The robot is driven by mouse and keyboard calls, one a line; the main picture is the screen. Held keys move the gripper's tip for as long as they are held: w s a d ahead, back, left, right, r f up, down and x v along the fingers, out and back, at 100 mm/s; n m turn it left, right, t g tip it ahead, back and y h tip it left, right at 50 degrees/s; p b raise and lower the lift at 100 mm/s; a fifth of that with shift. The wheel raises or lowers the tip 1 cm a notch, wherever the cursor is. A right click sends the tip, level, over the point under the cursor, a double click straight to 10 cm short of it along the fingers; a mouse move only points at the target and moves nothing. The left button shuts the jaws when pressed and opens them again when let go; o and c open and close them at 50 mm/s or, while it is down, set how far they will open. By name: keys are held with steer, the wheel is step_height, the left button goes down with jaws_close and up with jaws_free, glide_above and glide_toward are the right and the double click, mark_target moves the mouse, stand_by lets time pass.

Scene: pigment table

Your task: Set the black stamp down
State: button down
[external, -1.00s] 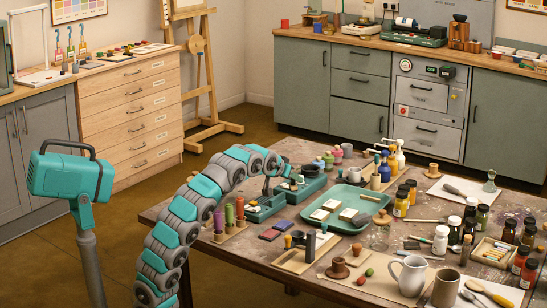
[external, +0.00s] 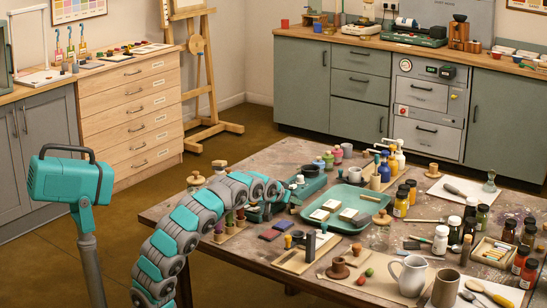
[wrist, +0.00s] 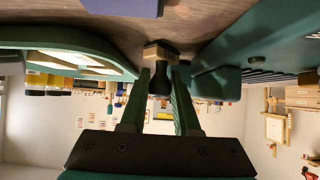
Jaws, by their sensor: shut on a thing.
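My gripper (wrist: 161,80) is shut on the black stamp (wrist: 160,84) in the wrist view, one finger on each side of its dark handle. The stamp's wood-coloured block (wrist: 161,51) points toward the table top, which shows at the top of this upside-down view. I cannot tell whether the block touches the table. In the external view my gripper (external: 266,206) is low beside the dark green boxes, largely covered by my arm, and the stamp cannot be made out there.
A teal tray (external: 373,205) with pale blocks lies to the right; its rim (wrist: 122,62) shows in the wrist view. A dark green box (wrist: 245,48) is close on the other side. Bottles and mugs crowd the table's right side.

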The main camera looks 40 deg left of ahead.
steer(key=shift+f, duration=0.15)
steer(key=c, duration=0.9)
jaws_free()
steer(key=shift+r, duration=0.25)
steer(key=v, duration=1.2)
steer(key=shift+p, duration=0.35)
